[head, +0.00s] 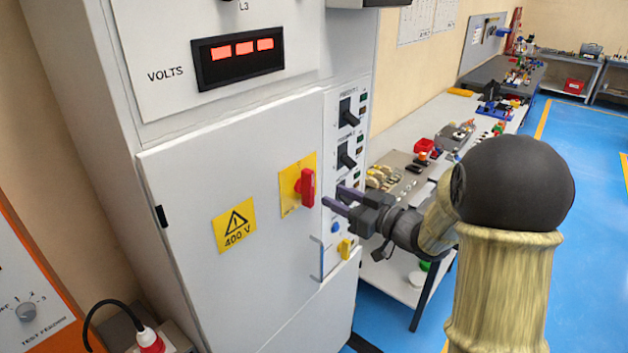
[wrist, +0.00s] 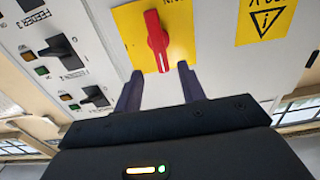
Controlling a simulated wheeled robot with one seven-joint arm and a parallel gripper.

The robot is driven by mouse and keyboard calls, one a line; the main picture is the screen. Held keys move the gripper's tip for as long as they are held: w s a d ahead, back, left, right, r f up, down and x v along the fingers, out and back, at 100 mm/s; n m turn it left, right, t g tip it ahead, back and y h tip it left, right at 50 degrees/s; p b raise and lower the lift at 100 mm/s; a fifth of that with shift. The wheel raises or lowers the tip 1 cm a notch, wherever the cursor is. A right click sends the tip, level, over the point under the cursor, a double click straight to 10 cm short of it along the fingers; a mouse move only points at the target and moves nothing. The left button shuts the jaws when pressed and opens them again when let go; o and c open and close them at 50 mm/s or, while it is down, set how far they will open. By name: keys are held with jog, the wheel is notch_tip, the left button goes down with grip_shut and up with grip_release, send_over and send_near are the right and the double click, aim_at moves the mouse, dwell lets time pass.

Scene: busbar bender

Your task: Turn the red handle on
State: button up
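The red handle (head: 306,187) sits on a yellow plate (head: 291,178) on the grey cabinet door and stands about upright in the head view. In the wrist view the red handle (wrist: 157,41) points along the view on its yellow plate (wrist: 181,32). My gripper (head: 333,196) is just right of the handle in the head view. In the wrist view my gripper (wrist: 158,84) has its two fingers apart, one on each side below the handle's end, with nothing between them. The fingers look short of the handle, not touching it.
A 400 V warning label (head: 235,225) is on the door, with a door pull (head: 322,259) at its right edge. A panel of black switches (head: 347,158) lies right of the door. A cluttered workbench (head: 398,285) stands behind my arm. Blue floor (head: 580,200) is clear at right.

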aim_at(313, 186)
jog(key=p+x, duration=0.2)
jog(key=x, duration=0.5)
jog(key=shift+w+a, duration=0.2)
jog(key=shift+a, duration=0.1)
grip_shut()
